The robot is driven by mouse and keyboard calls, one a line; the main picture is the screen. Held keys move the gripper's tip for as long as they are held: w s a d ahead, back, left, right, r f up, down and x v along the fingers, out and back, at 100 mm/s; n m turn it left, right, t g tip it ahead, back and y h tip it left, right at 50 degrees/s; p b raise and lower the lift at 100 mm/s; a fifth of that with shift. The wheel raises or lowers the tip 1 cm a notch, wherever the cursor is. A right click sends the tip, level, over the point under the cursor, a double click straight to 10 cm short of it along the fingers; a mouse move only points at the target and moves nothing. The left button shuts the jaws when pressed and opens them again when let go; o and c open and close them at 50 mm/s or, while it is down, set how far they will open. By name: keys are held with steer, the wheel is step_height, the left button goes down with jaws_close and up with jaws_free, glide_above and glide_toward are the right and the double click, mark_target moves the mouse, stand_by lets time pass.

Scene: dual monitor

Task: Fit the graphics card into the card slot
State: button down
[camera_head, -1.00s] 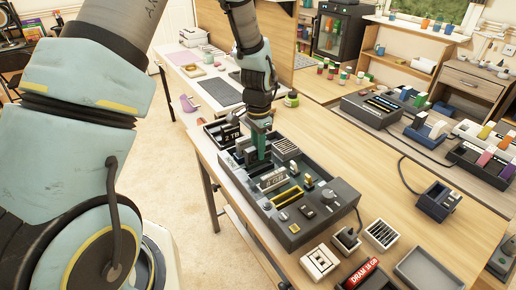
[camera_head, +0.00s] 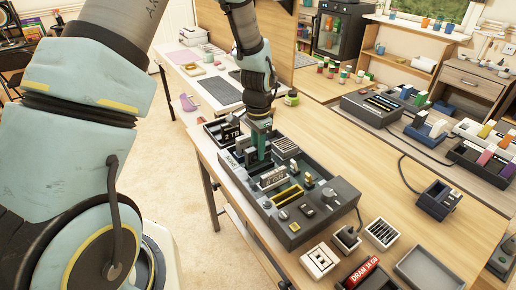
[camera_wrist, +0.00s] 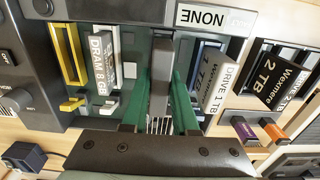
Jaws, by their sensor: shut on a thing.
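My gripper (camera_head: 259,146) reaches down into the far part of the dark open case (camera_head: 322,217). In the wrist view its two green fingers (camera_wrist: 163,95) are shut on a narrow grey slab, which I take for the graphics card (camera_wrist: 160,72). The card stands on edge between the fingers, over the case's interior. The card slot is hidden under the card and fingers, so I cannot tell how deep the card sits. A white label reading NONE (camera_wrist: 203,18) is on the case rim close by.
A DRAM 8 GB module (camera_wrist: 102,62) and a yellow slot (camera_wrist: 69,52) are on one side of the fingers, a 1 TB drive (camera_wrist: 213,88) on the other. A 2 TB drive (camera_head: 231,134) stands beyond the case. Loose parts and an empty tray (camera_head: 430,270) lie at the front right.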

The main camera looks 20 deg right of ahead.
steer(key=shift+f+b, duration=0.6)
steer(key=shift+f, duration=0.5)
steer(key=c, duration=0.6)
jaws_free()
steer(key=shift+r, duration=0.1)
step_height(320, 180, up, 11)
steer(key=shift+f+b, duration=0.2)
steer(key=shift+b, duration=0.75)
steer(key=s+a+r+n, duration=0.1)
steer(key=a+n, duration=0.6)
steer(key=a, duration=0.8)
steer(key=s+a+r+n+t, duration=0.1)
steer(key=a+n, duration=0.6)
steer(key=a, duration=0.8)
steer(key=shift+s+r+n+t, duration=0.35)
steer(key=shift+s+r, duration=0.4)
steer(key=shift+s, duration=0.25)
